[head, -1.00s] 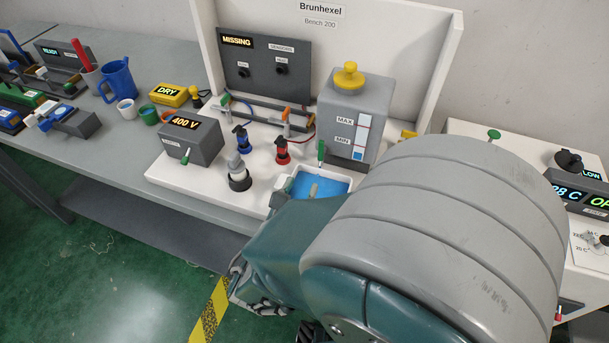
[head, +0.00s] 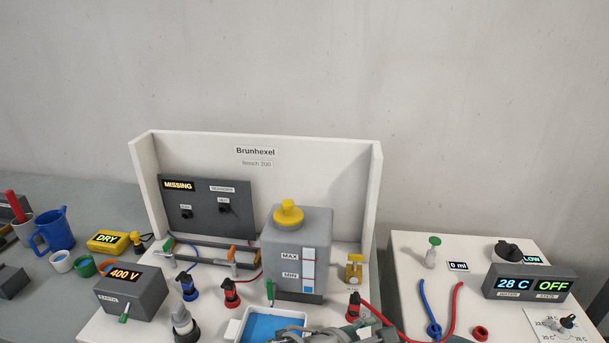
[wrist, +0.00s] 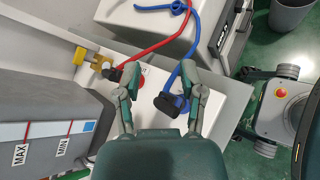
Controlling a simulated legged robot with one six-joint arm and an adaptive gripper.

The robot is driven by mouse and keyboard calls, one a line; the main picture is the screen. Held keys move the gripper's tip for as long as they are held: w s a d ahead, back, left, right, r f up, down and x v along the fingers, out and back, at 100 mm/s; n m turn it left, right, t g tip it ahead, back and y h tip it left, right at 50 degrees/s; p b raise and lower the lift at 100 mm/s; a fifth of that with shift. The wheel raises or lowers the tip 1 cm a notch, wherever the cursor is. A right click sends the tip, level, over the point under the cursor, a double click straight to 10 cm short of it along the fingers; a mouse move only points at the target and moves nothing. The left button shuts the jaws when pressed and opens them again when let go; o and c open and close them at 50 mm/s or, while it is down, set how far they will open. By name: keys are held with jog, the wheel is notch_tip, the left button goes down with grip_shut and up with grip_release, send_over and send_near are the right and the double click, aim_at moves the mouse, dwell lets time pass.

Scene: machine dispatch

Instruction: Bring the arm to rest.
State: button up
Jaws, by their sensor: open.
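In the wrist view my gripper (wrist: 160,84) has its two fingers spread apart, with nothing between the tips. It hangs over the right end of the white bench. A blue hose with a dark plug (wrist: 170,104) lies beyond and below the fingers, near the right finger. A red hose (wrist: 157,50) runs to a dark plug near the left finger. In the head view grey parts of my arm (head: 345,334) show only at the bottom edge; the fingertips cannot be made out there.
The Brunhexel bench (head: 368,200) carries a grey tank (head: 318,235), a blue-filled tray (head: 236,328) and a 400 V box (head: 132,300). A white side unit (head: 400,262) at right has a display (head: 530,284) reading 28 C and OFF. The air above the benches is clear.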

jog(key=s+d+m+g+y, duration=0.4)
jog(key=s+d+m, duration=0.1)
jog(key=m, duration=0.4)
notch_tip(320, 180, up, 6)
jog(key=s+m+t+y, duration=0.2)
jog(key=m+y, duration=0.4)
jog(key=m, duration=0.4)
jog(key=shift+s+a, duration=0.4)
